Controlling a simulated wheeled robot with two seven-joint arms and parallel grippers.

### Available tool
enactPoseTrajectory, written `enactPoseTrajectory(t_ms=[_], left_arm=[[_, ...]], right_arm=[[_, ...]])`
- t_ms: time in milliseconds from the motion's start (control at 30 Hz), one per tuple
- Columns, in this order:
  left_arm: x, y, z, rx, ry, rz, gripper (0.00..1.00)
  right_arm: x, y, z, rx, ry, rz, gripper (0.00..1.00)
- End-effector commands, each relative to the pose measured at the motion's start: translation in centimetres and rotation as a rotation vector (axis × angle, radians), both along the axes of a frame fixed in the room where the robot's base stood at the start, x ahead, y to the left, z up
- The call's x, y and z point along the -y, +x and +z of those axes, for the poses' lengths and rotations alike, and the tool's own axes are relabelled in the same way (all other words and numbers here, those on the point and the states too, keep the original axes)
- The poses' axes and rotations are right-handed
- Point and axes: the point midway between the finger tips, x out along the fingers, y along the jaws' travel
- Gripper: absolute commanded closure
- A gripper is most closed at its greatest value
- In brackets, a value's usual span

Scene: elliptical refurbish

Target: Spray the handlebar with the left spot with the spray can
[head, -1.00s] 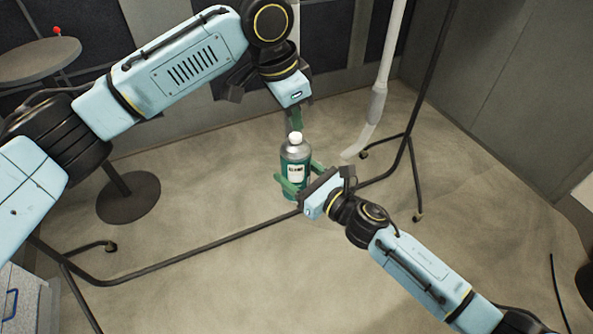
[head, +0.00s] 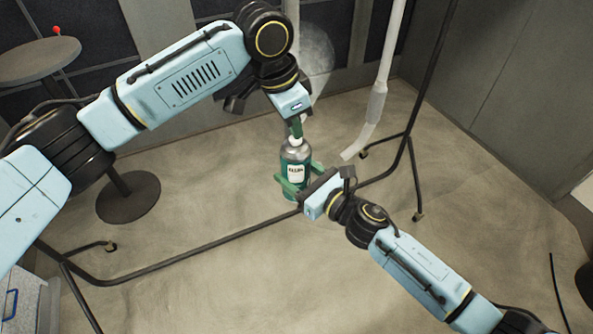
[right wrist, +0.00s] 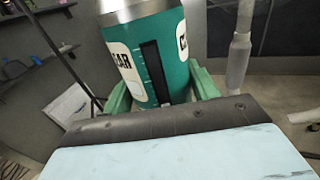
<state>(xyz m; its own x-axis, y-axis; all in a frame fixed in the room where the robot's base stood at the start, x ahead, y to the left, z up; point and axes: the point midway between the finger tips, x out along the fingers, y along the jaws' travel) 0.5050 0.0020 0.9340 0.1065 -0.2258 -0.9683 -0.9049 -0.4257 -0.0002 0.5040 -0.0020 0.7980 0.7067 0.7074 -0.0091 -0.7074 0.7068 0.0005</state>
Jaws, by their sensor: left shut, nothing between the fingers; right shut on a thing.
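The green and silver spray can (head: 295,173) stands upright in my right gripper (head: 297,185), whose green fingers are shut around its body. The can also fills the upper middle of the right wrist view (right wrist: 150,60), between the fingers. My left gripper (head: 297,130) is shut and empty, pointing down with its fingertips at the can's white top; contact looks likely. A pale handlebar (head: 291,10) shows at the top edge, mostly hidden behind my left arm; no spot can be made out on it. A second pale handlebar (head: 385,70) hangs to the right, its lower end bent. A pale round misty cloud (head: 317,52) is beside the first.
A round stool or table (head: 38,60) stands at left. Open floor lies in front.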

Motion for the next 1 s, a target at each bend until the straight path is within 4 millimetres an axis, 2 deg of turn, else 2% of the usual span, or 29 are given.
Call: enactPoseTrajectory(t_ms=[33, 367, 800, 1000], left_arm=[[-0.1, 0.0, -0.2, -0.003, 0.004, 0.002, 1.00], [-0.1, 0.0, 0.0, -0.004, 0.005, 0.002, 1.00], [0.0, 0.0, 4.2, -0.001, 0.002, 0.000, 1.00], [0.0, 0.0, 4.9, -0.002, 0.003, 0.001, 1.00]], right_arm=[[-0.1, 0.1, 0.5, 0.009, 0.006, 0.003, 0.68], [-0.2, 0.1, 0.7, 0.011, 0.009, 0.004, 0.68], [-0.1, 0.1, 0.5, 0.007, 0.006, 0.002, 0.68], [-0.1, 0.1, 0.4, 0.006, 0.005, 0.002, 0.68]])
